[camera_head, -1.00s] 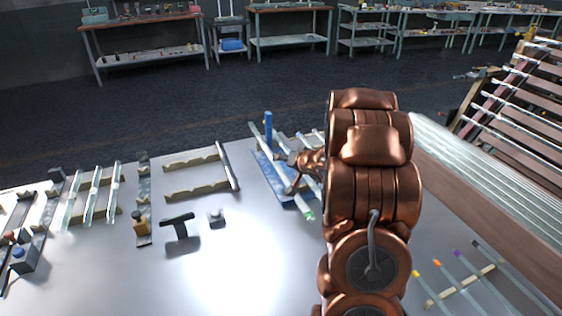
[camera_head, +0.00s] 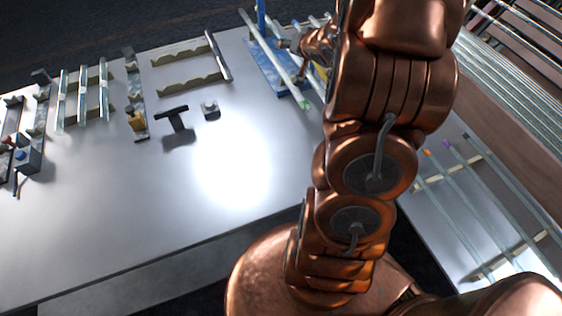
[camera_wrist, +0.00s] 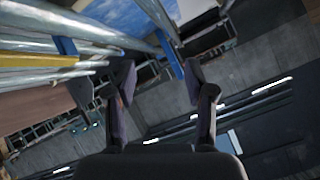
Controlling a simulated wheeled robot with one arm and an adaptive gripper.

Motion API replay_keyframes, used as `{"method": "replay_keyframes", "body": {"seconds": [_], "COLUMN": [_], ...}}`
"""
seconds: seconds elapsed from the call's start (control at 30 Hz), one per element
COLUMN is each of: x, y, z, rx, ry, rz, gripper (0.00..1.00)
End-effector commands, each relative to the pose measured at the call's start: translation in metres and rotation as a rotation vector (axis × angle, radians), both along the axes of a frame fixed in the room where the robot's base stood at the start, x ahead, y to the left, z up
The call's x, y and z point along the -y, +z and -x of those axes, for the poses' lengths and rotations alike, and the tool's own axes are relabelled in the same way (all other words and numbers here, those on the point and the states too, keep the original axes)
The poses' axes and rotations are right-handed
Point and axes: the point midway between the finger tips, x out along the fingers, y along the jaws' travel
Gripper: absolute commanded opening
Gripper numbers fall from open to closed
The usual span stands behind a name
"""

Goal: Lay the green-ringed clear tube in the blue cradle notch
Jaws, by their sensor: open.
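The clear tube with the green ring at its near end (camera_head: 302,103) lies slantwise over the blue cradle (camera_head: 268,66) in the head view. It appears to rest on the cradle, but my arm hides part of the cradle, so I cannot tell if the tube is seated in a notch. My gripper (camera_head: 300,62) is beside the tube's middle, close above the cradle. In the wrist view my gripper (camera_wrist: 160,85) has its two fingers well apart. A clear tube (camera_wrist: 158,18) runs toward the gap between them, and nothing is visibly clamped.
A blue post (camera_head: 261,15) stands at the cradle's back. Pale notched racks (camera_head: 190,80), a black T-shaped piece (camera_head: 175,113) and a small block (camera_head: 210,108) are on the bench to the left. Coloured-tip tubes (camera_head: 455,180) lie at right. The bench front is clear.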

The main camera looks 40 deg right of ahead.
Motion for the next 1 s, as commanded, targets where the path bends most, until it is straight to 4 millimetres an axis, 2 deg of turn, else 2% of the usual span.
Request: {"method": "replay_keyframes", "body": {"seconds": [0.17,0.27,0.47,0.67,0.9,1.0], "x": [-0.022,-0.039,-0.088,-0.156,-0.248,-0.278], "y": [0.015,0.021,0.027,0.027,0.028,0.030], "z": [0.019,0.041,0.098,0.172,0.278,0.315], "rx": [-0.170,-0.282,-0.515,-0.747,-0.999,-1.069], "ry": [-0.029,-0.035,0.002,0.125,0.397,0.512], "rz": [0.157,0.220,0.285,0.276,0.203,0.172], "gripper": [0.54,0.54,0.54,0.54,0.54,0.54]}}
